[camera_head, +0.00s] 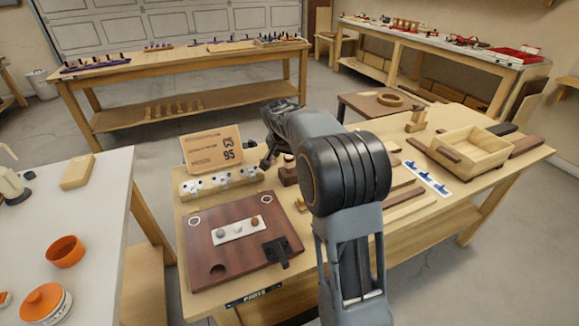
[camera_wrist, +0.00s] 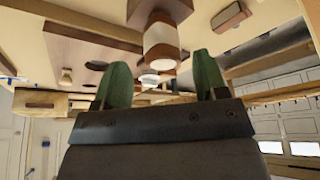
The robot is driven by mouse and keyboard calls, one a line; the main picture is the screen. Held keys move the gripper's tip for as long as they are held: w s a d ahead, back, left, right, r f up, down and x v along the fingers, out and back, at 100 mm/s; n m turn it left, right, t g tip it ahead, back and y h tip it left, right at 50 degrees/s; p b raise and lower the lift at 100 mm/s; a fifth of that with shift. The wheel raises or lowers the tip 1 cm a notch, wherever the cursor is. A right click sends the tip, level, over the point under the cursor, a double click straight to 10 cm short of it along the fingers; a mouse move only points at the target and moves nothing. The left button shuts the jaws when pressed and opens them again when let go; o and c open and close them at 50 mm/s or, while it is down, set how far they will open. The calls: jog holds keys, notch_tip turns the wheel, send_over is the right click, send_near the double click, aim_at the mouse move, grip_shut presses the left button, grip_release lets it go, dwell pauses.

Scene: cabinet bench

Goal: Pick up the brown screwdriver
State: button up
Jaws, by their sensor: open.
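I cannot pick out a brown screwdriver for certain in either view. My gripper (camera_wrist: 161,60) shows in the wrist view with its two green fingers apart and nothing between them. A brown and white block-like piece (camera_wrist: 160,38) stands beyond the fingertips there; I cannot tell what it is. In the head view my arm reaches over the wooden bench (camera_head: 395,243), and my gripper (camera_head: 268,158) is partly hidden near the small brown blocks (camera_head: 288,172). My arm covers the middle of the bench.
A dark wooden board (camera_head: 210,262) lies front left, with a sign (camera_head: 213,149) behind it. An open wooden box (camera_head: 470,151) stands right. Small tools line the far bench (camera_head: 180,62).

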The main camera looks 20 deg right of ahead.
aim_at(289, 156)
jog(key=shift+x, duration=2.85)
jog(key=shift+a, duration=0.2)
jog(key=shift+c, duration=0.4)
jog(key=c, duration=0.8)
jog(key=shift+r, duration=0.1)
jog(key=shift+r, duration=0.65)
jog(key=s+a+r, duration=0.7)
jog(key=s+r, duration=0.4)
jog(key=s, duration=0.1)
jog(key=shift+r, duration=0.25)
